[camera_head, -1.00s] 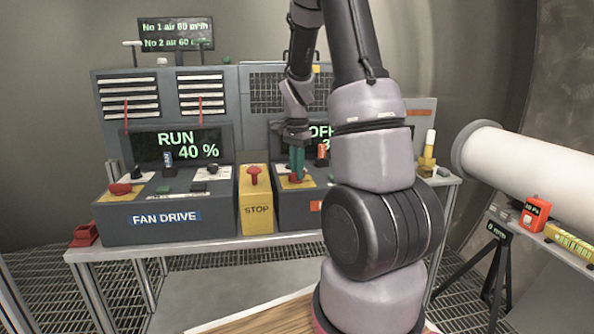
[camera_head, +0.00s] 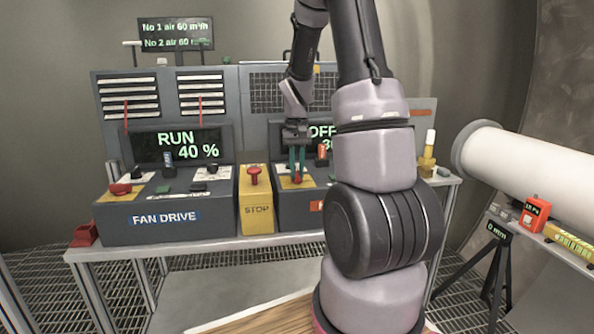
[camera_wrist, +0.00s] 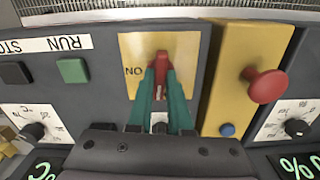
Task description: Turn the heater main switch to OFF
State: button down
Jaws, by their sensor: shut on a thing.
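The heater main switch is a red handle (camera_head: 297,179) on a yellow plate (camera_head: 287,184) on the right-hand console. In the wrist view the red handle (camera_wrist: 161,62) points up the picture, towards the console's front edge. The ON lettering (camera_wrist: 133,71) shows upside down to its left. My gripper (camera_head: 297,168) reaches down from above. Its two green fingers (camera_wrist: 160,88) are shut on the red handle, one on each side. The heater display (camera_head: 320,131) reads OFF, partly hidden by my arm.
A yellow STOP box (camera_head: 254,205) with a red mushroom button (camera_wrist: 265,86) stands close beside the switch. The FAN DRIVE console (camera_head: 165,218) is to the left, its display reading RUN 40 %. A large white pipe (camera_head: 540,170) lies at the right.

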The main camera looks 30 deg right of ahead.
aim_at(297, 172)
jog(key=shift+n, duration=0.6)
jog(key=c, duration=0.8)
grip_release()
jog(key=shift+c, duration=0.2)
jog(key=shift+r, duration=0.1)
notch_tip(297, 172, up, 11)
